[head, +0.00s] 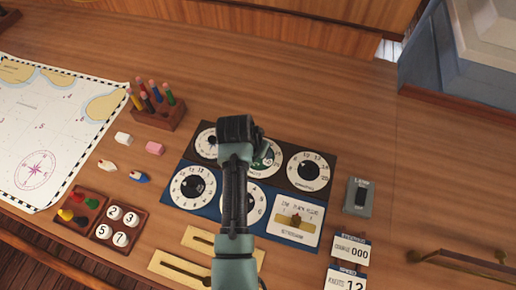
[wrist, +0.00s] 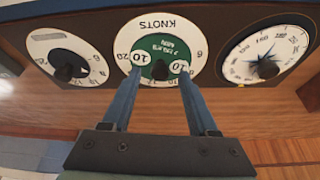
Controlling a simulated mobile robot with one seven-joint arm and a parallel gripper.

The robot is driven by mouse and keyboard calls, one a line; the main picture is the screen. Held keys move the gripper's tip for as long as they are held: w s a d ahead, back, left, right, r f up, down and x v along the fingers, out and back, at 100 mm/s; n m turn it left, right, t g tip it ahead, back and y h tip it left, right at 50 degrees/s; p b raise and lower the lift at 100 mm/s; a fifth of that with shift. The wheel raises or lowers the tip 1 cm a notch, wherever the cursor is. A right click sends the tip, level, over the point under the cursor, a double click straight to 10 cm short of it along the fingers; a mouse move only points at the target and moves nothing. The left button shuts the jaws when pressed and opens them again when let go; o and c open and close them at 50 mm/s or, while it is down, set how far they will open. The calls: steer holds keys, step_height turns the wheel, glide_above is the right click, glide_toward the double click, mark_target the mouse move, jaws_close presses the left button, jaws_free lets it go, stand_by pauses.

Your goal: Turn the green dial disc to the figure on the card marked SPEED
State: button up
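The green dial disc (wrist: 161,46) sits in a white ring marked KNOTS, upside down in the wrist view, with a dark knob (wrist: 160,70) at its centre. In the head view a sliver of the green disc (head: 266,158) shows beside my arm, which hides the rest. My gripper (wrist: 158,75) is over this dial, its two blue fingers apart, one on each side of the knob. Whether they touch the disc I cannot tell. White round patches reading 10 show at both fingertips. The SPEED card (head: 346,279) at lower right reads KNOTS 12, partly cut off.
Other dials flank the green one: a white-ringed dial (wrist: 70,55) and a compass-like dial (wrist: 265,56). A STEERING card (head: 350,248) reading COURSE 000 and a LAMP switch (head: 359,197) are to the right. A pencil block (head: 157,115) and chart (head: 45,130) lie left.

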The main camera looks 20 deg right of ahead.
steer(key=b+v, duration=0.1)
steer(key=v, duration=1.2)
steer(key=shift+b, duration=0.4)
steer(key=shift+w, duration=0.1)
